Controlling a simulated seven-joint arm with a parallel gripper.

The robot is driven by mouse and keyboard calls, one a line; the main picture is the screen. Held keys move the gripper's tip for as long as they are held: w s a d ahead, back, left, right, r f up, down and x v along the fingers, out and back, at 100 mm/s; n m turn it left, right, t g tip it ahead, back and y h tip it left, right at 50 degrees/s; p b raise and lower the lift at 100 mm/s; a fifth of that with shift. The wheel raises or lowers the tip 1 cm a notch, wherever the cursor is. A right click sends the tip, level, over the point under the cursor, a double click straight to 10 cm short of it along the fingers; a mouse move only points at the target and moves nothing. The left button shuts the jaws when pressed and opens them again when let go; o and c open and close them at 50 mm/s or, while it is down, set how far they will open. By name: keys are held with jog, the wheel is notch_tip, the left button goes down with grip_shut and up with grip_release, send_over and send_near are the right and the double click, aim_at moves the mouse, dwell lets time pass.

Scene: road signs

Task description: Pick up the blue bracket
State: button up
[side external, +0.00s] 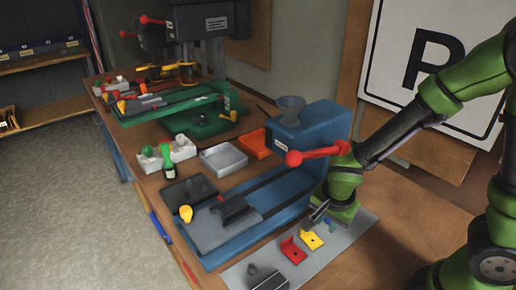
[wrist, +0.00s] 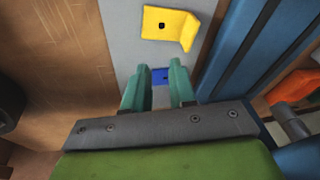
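The blue bracket (wrist: 160,76) shows in the wrist view as a small blue patch with a dark hole, lying on a grey strip (wrist: 122,40). My gripper (wrist: 158,75) is open, with its two teal fingers apart on either side of the visible blue part. The rest of the bracket is hidden by the fingers and gripper body. I cannot tell whether a finger touches it. In the side view my gripper (side external: 323,218) is low over the strip, beside the yellow bracket, and the blue bracket is hard to make out there.
A yellow bracket (side external: 312,240) and a red bracket (side external: 293,250) lie on the strip close to my gripper. A blue machine (side external: 315,133) with a red handle (side external: 313,154) stands just behind. A dark block (side external: 270,281) is at the strip's front end.

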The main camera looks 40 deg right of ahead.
jog(key=shift+w+d, duration=2.2)
jog(key=shift+d, duration=0.1)
jog(key=shift+x, duration=1.1)
jog(key=shift+w+d+f, duration=0.15)
jog(key=shift+w+f, duration=0.1)
jog(key=shift+f, duration=0.15)
grip_shut()
